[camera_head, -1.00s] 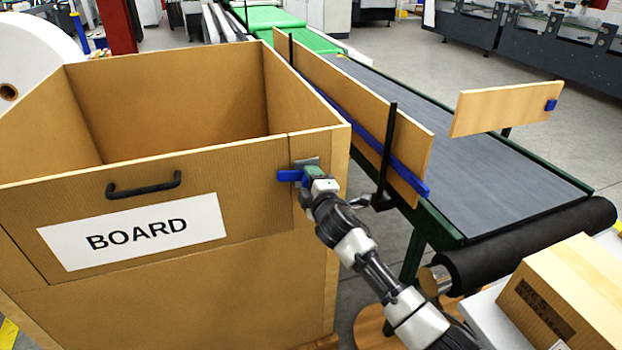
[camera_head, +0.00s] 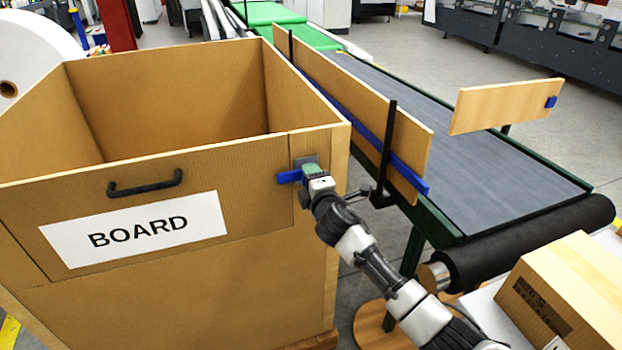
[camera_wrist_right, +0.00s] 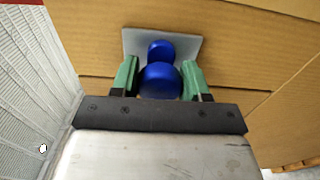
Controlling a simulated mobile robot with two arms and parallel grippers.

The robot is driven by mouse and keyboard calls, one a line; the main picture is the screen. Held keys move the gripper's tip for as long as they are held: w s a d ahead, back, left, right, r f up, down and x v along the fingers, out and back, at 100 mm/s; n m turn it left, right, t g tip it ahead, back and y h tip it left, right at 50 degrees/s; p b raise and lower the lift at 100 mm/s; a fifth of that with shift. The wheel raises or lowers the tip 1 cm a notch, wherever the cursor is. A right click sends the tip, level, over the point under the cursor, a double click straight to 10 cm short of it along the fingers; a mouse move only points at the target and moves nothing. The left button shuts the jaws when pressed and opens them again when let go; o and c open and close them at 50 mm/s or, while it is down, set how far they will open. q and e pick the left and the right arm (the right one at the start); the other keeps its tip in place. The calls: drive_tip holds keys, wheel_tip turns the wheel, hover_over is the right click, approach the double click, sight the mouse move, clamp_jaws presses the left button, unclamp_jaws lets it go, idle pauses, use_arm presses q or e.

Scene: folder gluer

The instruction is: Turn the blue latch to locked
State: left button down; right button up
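The blue latch (camera_head: 289,177) sits on a grey plate (camera_head: 306,162) at the upper right of the bin's front. Its blue bar points left, about level, across the seam onto the front panel. My right gripper (camera_head: 312,170) is at the latch and covers part of it. In the right wrist view, the green fingers (camera_wrist_right: 160,78) stand on both sides of the rounded blue latch (camera_wrist_right: 160,82), with no clear gap, so they look shut on it. The grey plate (camera_wrist_right: 190,48) shows behind it. My left gripper is not in view.
The cardboard-coloured bin (camera_head: 150,270) has a black handle (camera_head: 145,184) and a BOARD label (camera_head: 133,230). A conveyor (camera_head: 470,160) with an upright side board (camera_head: 350,110) runs close to the right of my arm. A carton (camera_head: 570,290) stands at lower right.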

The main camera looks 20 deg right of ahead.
drive_tip(key=o, duration=0.4)
drive_tip(key=s+b, duration=0.1)
drive_tip(key=s, duration=1)
drive_tip(key=shift+d, duration=0.15)
drive_tip(key=shift+w, duration=0.1)
